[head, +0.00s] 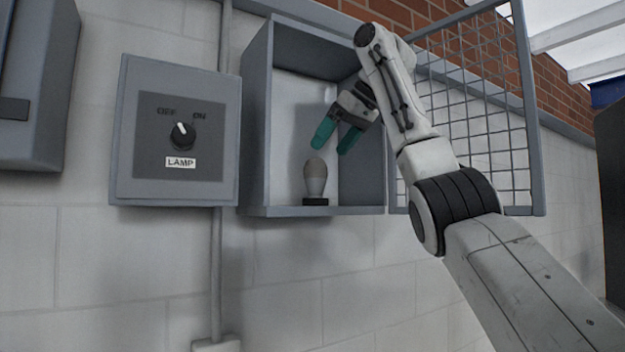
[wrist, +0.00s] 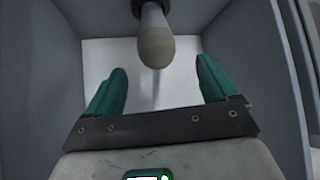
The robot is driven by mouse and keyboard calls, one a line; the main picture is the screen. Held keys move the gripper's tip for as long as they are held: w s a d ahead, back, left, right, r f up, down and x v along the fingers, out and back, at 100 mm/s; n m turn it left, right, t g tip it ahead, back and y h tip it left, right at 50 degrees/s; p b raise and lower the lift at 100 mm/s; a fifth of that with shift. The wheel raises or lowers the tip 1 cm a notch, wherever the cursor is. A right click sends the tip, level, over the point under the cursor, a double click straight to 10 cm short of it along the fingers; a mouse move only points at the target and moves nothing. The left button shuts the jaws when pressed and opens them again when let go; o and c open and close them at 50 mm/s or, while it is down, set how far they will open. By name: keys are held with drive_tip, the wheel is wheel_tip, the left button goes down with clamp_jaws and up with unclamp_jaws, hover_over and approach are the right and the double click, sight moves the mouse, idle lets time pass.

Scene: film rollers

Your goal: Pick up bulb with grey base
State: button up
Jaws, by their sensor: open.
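The bulb (head: 315,170) stands upright in a dark socket (head: 315,201) on the floor of an open wall box (head: 257,130). It has a dull beige dome and a grey lower part. My gripper (head: 335,139) has teal fingers and is open and empty. It reaches into the box, above and slightly right of the bulb, with its fingers pointing down and left. I see no contact.
A mesh door (head: 475,100) stands open at the box's right. A switch panel (head: 172,130) marked LAMP, with an OFF/ON knob (head: 183,135), is on the wall at left. The box's side walls are close around my gripper.

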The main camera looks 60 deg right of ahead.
sight(322, 161)
drive_tip(key=x, duration=0.2)
drive_tip(key=shift+w+d+f+p, duration=0.15)
drive_tip(key=shift+w+f+p, duration=0.1)
drive_tip(key=shift+w+p, duration=0.05)
drive_tip(key=shift+s+f+p+x, duration=0.15)
drive_tip(key=shift+p+x, duration=0.1)
drive_tip(key=shift+x, duration=1.1)
drive_tip(key=shift+s+f+p+x, duration=0.1)
drive_tip(key=shift+s+p+x, duration=0.1)
drive_tip(key=shift+x, duration=1.15)
drive_tip(key=shift+d, duration=0.1)
drive_tip(key=c, duration=1.1)
drive_tip(key=shift+r, duration=0.15)
